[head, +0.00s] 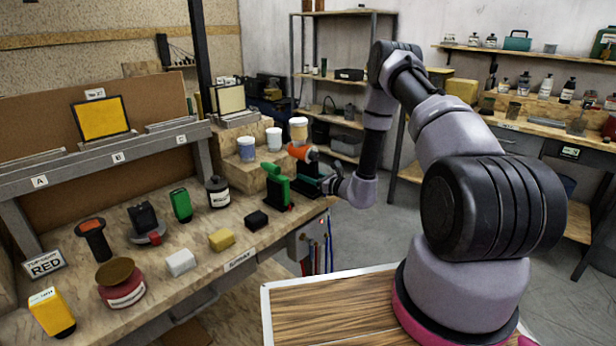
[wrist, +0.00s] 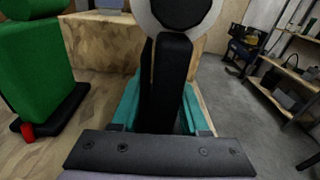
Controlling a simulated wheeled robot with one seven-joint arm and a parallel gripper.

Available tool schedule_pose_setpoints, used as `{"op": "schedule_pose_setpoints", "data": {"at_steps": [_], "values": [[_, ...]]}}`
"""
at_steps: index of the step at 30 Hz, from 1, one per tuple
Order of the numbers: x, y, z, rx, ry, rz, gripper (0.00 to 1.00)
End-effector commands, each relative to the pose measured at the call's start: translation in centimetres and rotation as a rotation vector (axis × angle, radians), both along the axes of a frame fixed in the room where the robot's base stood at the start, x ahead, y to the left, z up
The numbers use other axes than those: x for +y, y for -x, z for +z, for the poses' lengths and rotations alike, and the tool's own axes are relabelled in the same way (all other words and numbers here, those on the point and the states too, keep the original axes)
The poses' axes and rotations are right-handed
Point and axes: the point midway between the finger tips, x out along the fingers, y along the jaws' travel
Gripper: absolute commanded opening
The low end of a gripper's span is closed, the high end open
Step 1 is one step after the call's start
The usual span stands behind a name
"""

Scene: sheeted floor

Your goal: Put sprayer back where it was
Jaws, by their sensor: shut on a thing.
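The sprayer I take to be the orange-nosed tool (head: 301,153) with a dark grip, at the right end of the workbench in the head view. My gripper (head: 312,182) is shut on its black handle, which stands upright between my teal fingers in the wrist view (wrist: 168,85). A pale ring with a black disc tops the handle there. The tool's lower end is hidden, so I cannot tell whether it touches the bench. A green tool (head: 277,186) with a black base and a red part stands just left of it.
A wooden step (head: 262,155) behind carries several pale tubs. A black block (head: 257,219), a yellow block (head: 221,239) and a white block (head: 180,262) lie along the front of the workbench (head: 215,285). Open floor lies right of the bench. Shelves (head: 340,78) stand behind.

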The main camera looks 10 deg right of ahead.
Motion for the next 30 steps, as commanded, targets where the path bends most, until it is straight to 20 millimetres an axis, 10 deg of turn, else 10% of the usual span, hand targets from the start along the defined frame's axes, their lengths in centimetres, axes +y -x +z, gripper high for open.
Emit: {"op": "schedule_pose_setpoints", "data": {"at_steps": [2, 3, 5, 17, 30], "values": [[0.0, -0.1, 0.0, -0.002, -0.002, -0.001, 0.24], [0.0, 0.0, -0.1, 0.000, 0.000, 0.000, 0.60], [0.0, 0.0, -0.1, 0.000, 0.000, 0.000, 0.75], [-0.4, 0.5, 0.0, 0.003, 0.000, -0.001, 0.75], [-5.5, 7.4, 0.5, 0.003, -0.001, -0.003, 0.75]]}}
